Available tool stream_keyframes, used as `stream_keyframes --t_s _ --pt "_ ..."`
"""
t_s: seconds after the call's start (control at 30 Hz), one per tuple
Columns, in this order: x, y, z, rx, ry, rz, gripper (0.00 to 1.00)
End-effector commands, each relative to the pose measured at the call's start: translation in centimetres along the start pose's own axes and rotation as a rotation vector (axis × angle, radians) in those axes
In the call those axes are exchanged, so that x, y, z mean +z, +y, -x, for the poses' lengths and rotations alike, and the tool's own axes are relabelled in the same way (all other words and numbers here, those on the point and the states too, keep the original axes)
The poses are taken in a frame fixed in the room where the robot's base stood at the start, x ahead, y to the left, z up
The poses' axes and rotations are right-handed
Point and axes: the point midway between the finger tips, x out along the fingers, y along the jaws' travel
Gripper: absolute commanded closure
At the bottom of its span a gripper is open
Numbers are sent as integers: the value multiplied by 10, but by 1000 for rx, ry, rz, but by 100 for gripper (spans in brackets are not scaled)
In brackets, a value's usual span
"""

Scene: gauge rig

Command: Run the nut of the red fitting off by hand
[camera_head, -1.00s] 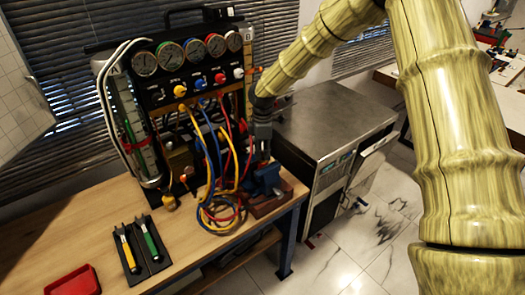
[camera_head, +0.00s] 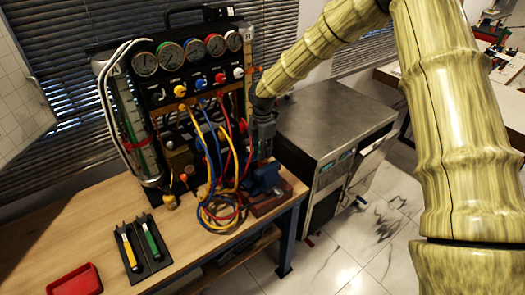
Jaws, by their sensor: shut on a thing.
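My gripper (camera_head: 262,152) points down over the blue vise (camera_head: 266,178) at the right end of the bench. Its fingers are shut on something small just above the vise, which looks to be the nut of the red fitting. The fingers and wrist hide most of it, and its thread cannot be made out. The vise sits on a reddish-brown base (camera_head: 268,205) at the bench corner.
Red, blue and yellow hoses (camera_head: 212,180) hang from the gauge panel (camera_head: 190,85) and coil just left of the vise. A tool holder (camera_head: 143,250) and a red tray (camera_head: 75,281) lie on the bench (camera_head: 95,225). A metal cabinet (camera_head: 335,120) stands at right.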

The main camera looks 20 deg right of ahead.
Motion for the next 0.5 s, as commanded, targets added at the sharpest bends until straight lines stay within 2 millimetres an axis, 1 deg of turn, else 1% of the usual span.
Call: stream_keyframes --t_s 0.33,0.37,0.43,0.47,0.5 --pt "0 0 1 1 0 1 100" --pt "0 0 1 1 0 1 80" --pt "0 0 1 1 0 1 67" --pt "0 0 1 1 0 1 63" --pt "0 0 0 1 0 1 63"
